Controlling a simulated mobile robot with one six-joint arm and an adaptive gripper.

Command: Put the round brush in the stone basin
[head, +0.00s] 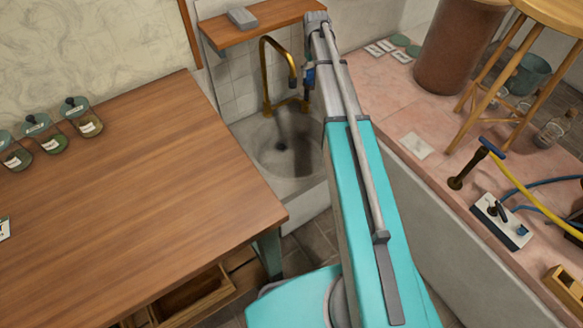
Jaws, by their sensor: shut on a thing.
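The stone basin (270,150) stands in the corner beyond the wooden counter, below a brass tap. The round brush is not visible; no brush shows on the counter or in the visible part of the basin.
The brass tap (267,75) rises behind the basin. A wooden shelf (255,24) with a grey block (242,17) is above. The wooden counter (130,170) holds several jars at left. A pink stone top (375,100) with a stool and fittings lies right.

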